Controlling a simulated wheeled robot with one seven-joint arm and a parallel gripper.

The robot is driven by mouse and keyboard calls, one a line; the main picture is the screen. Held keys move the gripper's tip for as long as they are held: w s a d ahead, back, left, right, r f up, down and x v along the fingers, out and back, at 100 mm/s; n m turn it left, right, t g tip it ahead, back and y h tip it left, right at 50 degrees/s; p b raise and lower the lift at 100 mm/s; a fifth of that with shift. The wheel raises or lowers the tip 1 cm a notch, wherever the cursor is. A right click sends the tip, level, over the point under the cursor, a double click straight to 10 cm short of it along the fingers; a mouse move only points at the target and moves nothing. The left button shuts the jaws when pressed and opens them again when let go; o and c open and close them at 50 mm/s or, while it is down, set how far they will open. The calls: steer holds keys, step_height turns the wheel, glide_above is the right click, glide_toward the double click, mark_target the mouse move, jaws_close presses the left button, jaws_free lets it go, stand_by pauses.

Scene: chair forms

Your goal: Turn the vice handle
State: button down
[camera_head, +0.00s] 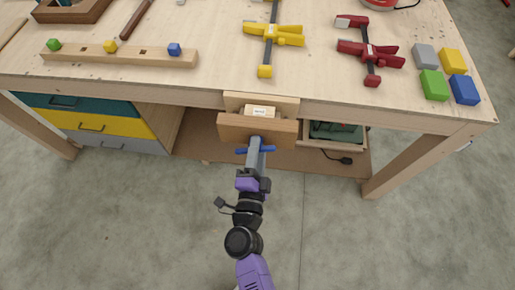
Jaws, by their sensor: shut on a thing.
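The wooden vice (230,130) is fixed to the front edge of the workbench, with its front jaw standing out from the rear jaw. A small pale block (260,111) with a label shows between the jaws. The blue vice handle (268,149) is a short bar lying roughly level below the front jaw. My gripper (256,148) reaches up from below and is shut on the handle near its middle. The fingers hide the middle of the handle; its blue ends show on both sides.
The workbench top (220,85) holds a yellow clamp (273,34), a red clamp (370,50), coloured cubes (434,85) and a wooden strip (120,55) with small blocks. Drawers (90,127) stand below left, an open tray (335,133) below right. The floor in front is clear.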

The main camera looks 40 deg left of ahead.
steer(key=shift+f+m, duration=0.15)
steer(key=shift+m, duration=0.35)
steer(key=shift+s, duration=0.1)
steer(key=c, duration=0.9)
jaws_free()
steer(key=shift+v, duration=3.9)
